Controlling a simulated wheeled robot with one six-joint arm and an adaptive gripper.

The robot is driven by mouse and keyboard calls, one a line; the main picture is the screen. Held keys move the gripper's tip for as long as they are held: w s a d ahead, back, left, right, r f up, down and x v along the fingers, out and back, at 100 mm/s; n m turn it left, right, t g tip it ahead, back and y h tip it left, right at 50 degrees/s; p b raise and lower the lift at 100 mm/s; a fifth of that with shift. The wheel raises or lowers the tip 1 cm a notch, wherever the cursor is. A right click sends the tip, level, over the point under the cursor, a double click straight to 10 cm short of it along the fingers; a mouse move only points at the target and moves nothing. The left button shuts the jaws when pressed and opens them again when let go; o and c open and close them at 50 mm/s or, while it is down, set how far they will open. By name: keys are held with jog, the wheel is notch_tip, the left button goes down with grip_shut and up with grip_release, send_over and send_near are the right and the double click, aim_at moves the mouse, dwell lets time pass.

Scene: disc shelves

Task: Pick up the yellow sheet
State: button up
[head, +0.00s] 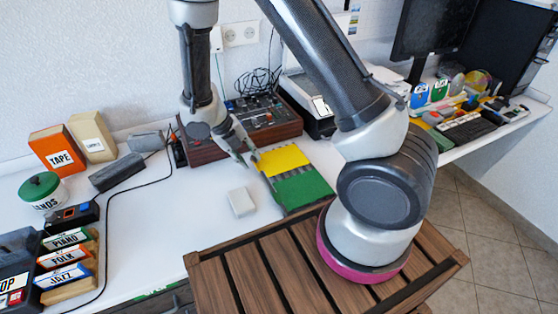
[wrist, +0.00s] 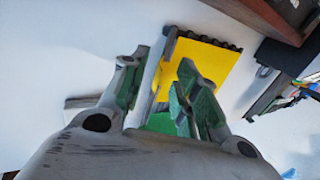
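The yellow sheet (head: 282,159) stands at the far end of a low dark rack (head: 273,192), behind a green sheet (head: 303,188). In the wrist view the yellow sheet (wrist: 208,62) lies beyond and partly behind the right finger, and a piece of the green one (wrist: 160,123) shows between the fingers. My gripper (head: 246,154) is just left of the yellow sheet's left edge, low over the table. In the wrist view my gripper (wrist: 163,62) has its fingers apart, with nothing clearly held. Whether a finger touches the sheet cannot be told.
A wooden-sided mixer (head: 265,115) stands close behind the rack. A white block (head: 241,202) lies to the left of the rack. A black cable (head: 137,184) runs across the table. Labelled boxes and a green-lidded tin (head: 41,190) stand at left. White table between is clear.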

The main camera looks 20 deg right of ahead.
jog(key=shift+x, duration=1.2)
grip_shut()
jog(key=shift+r, duration=0.1)
